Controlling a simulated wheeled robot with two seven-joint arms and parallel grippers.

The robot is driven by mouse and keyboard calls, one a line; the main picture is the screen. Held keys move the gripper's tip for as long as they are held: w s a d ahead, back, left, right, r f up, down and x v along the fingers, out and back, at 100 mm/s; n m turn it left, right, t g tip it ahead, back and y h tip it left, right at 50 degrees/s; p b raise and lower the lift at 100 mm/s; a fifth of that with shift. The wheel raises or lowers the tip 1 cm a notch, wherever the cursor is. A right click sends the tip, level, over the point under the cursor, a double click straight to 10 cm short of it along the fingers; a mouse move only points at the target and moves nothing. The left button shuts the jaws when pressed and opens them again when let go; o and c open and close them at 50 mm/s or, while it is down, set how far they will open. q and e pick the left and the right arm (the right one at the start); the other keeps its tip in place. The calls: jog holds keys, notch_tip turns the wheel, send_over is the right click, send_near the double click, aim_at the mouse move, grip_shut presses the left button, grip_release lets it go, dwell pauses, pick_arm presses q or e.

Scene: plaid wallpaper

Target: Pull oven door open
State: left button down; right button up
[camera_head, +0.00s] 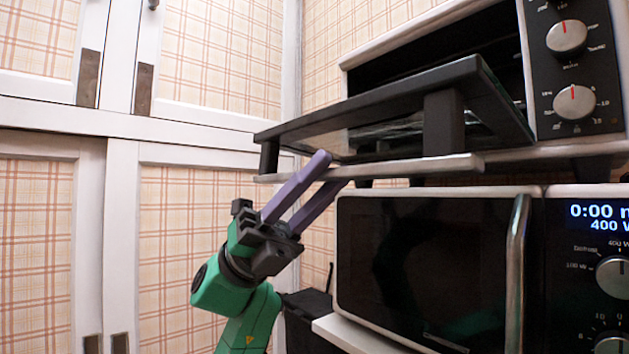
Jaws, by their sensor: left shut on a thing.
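The oven (435,45) is at the upper right, above a microwave. Its door (365,112) is swung down and open, close to level, with a dark gap above it. The door's long grey handle (420,167) runs along its front edge, held on dark brackets. My left gripper (333,170), with purple fingers on a green arm, reaches up from below. Its fingers are shut on the handle, left of its middle, one finger passing in front of the bar. My right gripper is not in view.
The microwave (430,265), with a vertical handle and lit display, sits on a white shelf (370,338) below the oven. A dark box (307,315) stands left of it. White cabinets with plaid panels (205,210) fill the left side.

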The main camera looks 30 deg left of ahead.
pick_arm(q)
jog(key=shift+d, duration=0.15)
jog(key=c, duration=0.7)
grip_release()
jog(key=shift+d, duration=0.1)
jog(key=shift+w+d, duration=0.1)
jog(key=shift+d, duration=0.15)
jog(key=shift+a, duration=0.25)
jog(key=b+v, duration=0.3)
jog(key=v, duration=1.1)
jog(key=shift+a+f, duration=0.1)
jog(key=shift+f, duration=0.05)
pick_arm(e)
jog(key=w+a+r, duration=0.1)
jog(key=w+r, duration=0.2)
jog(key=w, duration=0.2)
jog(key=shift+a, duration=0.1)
